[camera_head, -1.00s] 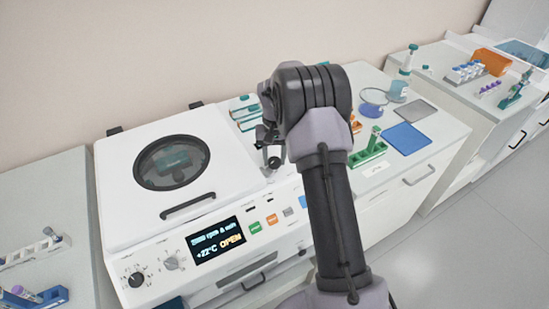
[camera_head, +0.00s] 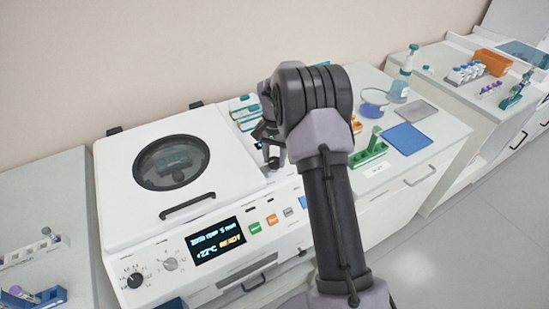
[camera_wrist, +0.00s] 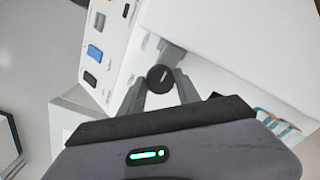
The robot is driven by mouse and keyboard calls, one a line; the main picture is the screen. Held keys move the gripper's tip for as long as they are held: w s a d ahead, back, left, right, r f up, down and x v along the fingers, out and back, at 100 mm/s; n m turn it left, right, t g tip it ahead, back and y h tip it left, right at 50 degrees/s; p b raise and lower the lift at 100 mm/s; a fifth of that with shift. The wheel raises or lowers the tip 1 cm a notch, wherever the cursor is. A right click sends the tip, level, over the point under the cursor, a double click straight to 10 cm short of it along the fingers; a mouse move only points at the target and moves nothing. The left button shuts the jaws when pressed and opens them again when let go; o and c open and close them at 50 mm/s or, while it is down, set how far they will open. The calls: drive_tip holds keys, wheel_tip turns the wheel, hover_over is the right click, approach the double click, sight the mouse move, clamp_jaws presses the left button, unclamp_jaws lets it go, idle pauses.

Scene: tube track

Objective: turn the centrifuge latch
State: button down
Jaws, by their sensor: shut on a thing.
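The white centrifuge (camera_head: 120,215) stands on the bench at left, its lid down, with a round dark window and a black handle (camera_head: 187,207). In the wrist view the latch (camera_wrist: 160,77) is a round black knob with a pale line, on the centrifuge's right side. My gripper (camera_wrist: 161,88) is shut on this latch, one finger on each side of it. In the head view my gripper (camera_head: 272,158) is at the right edge of the centrifuge, and my arm hides the latch.
Right of the centrifuge, a green rack (camera_head: 369,153) with a tube, a blue mat (camera_head: 407,137) and bottles stand on the bench. An orange bin (camera_head: 493,62) is on the far right bench. A blue tube rack (camera_head: 50,298) is at lower left.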

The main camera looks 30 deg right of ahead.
sight(274, 160)
drive_tip(key=c, duration=0.9)
unclamp_jaws()
drive_tip(key=shift+o, duration=0.2)
wheel_tip(274, 160, up, 17)
drive_tip(key=p, duration=0.4)
drive_tip(key=shift+r+p, duration=0.2)
drive_tip(key=shift+p, duration=0.2)
drive_tip(key=s+a+r+n+t+y+b, duration=0.1)
drive_tip(key=s+a+r+n+t+b, duration=0.15)
drive_tip(key=s+a+b, duration=0.45)
drive_tip(key=s+a+r+n+t+b, duration=0.2)
drive_tip(key=s+a+r, duration=0.1)
drive_tip(key=s+a, duration=0.8)
drive_tip(key=s+a+f+b, duration=0.1)
drive_tip(key=s+f, duration=0.2)
drive_tip(key=s, duration=0.3)
drive_tip(key=s+a+f+n+t+y+b, duration=0.1)
drive_tip(key=s+f, duration=0.2)
drive_tip(key=s, duration=0.4)
drive_tip(key=shift+b, duration=0.3)
